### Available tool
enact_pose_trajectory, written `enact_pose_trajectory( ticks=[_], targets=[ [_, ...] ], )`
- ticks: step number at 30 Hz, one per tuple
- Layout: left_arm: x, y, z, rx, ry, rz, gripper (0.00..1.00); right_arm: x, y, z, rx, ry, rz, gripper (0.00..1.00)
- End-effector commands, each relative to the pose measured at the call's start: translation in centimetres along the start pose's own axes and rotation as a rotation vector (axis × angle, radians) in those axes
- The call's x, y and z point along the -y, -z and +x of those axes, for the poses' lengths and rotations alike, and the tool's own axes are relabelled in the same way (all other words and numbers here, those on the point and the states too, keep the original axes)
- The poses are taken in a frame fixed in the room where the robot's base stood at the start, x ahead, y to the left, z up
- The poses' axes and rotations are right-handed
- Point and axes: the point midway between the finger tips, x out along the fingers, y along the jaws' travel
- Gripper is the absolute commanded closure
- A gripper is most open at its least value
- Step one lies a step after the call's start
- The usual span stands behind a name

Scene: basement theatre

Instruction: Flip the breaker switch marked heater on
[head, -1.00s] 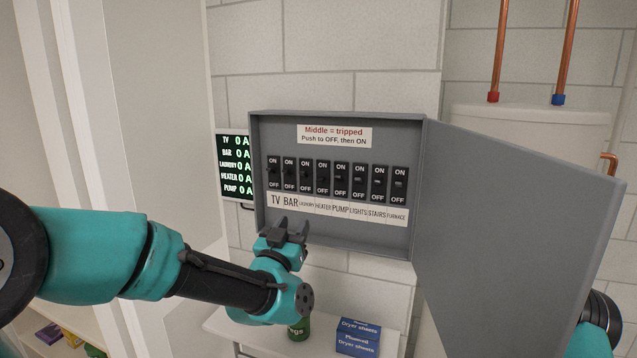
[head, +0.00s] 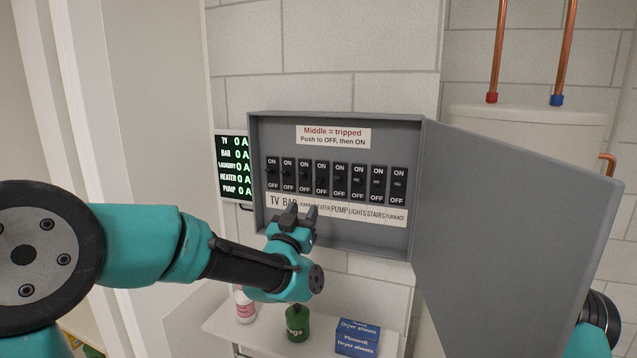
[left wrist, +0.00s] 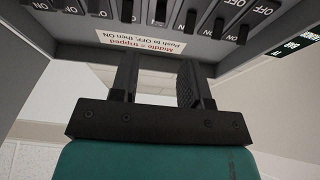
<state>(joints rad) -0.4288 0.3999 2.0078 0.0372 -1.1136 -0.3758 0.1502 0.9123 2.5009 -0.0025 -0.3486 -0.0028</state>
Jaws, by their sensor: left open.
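The grey breaker box (head: 334,238) hangs open on the wall with a row of black switches. The heater switch (head: 322,178) is fourth from the left, above the label strip (head: 382,215); its lever position is too small to tell. A notice (head: 333,136) says middle is tripped, push to OFF, then ON. My left gripper (head: 302,211) is open and empty, in front of the strip below the switches, hiding part of the laundry and heater labels. In the left wrist view its fingers (left wrist: 158,82) are apart, with switches (left wrist: 160,12) at the top. My right gripper is out of view.
The box door (head: 510,240) stands open to the right. A green display (head: 233,166) left of the box reads 0 A on all lines. Below, a shelf (head: 222,325) holds a pink-labelled bottle (head: 245,305), a green container (head: 297,323) and blue dryer-sheet boxes (head: 358,337).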

Motion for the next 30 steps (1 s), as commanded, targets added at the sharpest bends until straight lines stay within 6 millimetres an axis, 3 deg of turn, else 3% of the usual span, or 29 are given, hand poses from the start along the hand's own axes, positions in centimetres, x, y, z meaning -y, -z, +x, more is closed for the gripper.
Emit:
enact_pose_trajectory(
  ticks=[18, 24, 30],
  targets=[
    [0.0, 0.0, 9.6, -0.001, 0.001, 0.0, 0.57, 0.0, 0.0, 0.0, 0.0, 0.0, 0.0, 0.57],
    [0.0, 0.0, 11.4, 0.0, 0.0, 0.0, 0.57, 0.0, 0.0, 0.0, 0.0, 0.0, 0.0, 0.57],
    [0.0, 0.0, 11.9, 0.0, 0.0, 0.0, 0.57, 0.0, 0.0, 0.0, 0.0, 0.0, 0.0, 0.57]
  ],
)
